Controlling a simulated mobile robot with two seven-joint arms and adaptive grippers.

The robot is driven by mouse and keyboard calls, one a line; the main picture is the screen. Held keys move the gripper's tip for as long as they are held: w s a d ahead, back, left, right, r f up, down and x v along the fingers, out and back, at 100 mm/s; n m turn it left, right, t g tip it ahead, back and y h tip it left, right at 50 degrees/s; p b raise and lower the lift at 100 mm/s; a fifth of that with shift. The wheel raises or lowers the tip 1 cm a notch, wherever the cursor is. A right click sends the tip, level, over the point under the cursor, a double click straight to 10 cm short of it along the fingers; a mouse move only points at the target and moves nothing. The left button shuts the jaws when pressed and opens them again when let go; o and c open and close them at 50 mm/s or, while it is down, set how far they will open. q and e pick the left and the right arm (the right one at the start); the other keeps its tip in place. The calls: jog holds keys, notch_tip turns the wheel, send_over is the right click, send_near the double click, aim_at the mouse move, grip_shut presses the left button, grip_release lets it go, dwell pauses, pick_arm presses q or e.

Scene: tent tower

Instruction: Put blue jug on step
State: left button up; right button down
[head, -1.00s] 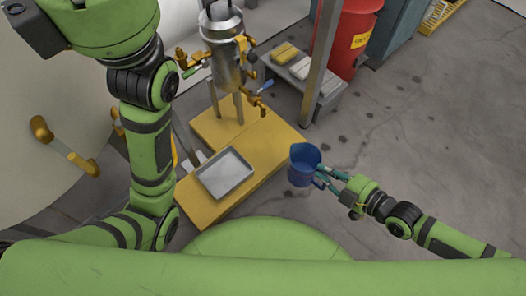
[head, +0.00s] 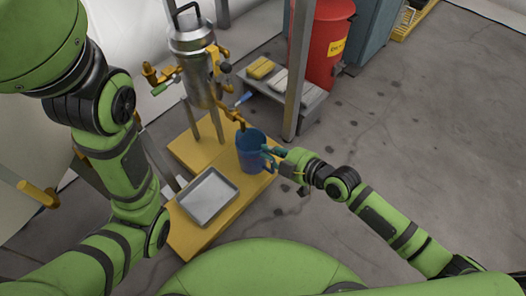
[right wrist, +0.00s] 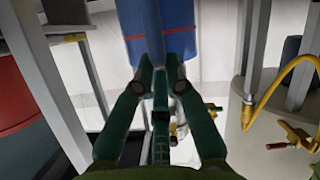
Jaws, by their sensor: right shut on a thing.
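The blue jug (head: 251,151) is upright in my right gripper (head: 272,158), which is shut on its handle side. In the head view the jug overlaps the right part of the yellow step (head: 184,237); I cannot tell whether it touches the step or hangs above it. In the right wrist view the jug (right wrist: 160,32) fills the top middle, with a red line around it, and the green fingers (right wrist: 160,88) close below it. My left arm stands at the left of the head view, but its gripper is out of sight.
A metal tray (head: 208,197) lies on the step, left of the jug. A steel tank with brass taps (head: 195,65) stands on legs behind it. A grey post (head: 298,70), a low bench with bricks (head: 275,85) and a red drum (head: 325,40) are beyond.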

aim_at(264, 151)
jog(key=b+x, duration=0.2)
jog(key=x, duration=0.1)
jog(key=shift+f, duration=0.25)
jog(key=c, duration=1.3)
grip_release()
jog(key=shift+s, duration=0.1)
jog(key=shift+o, duration=0.2)
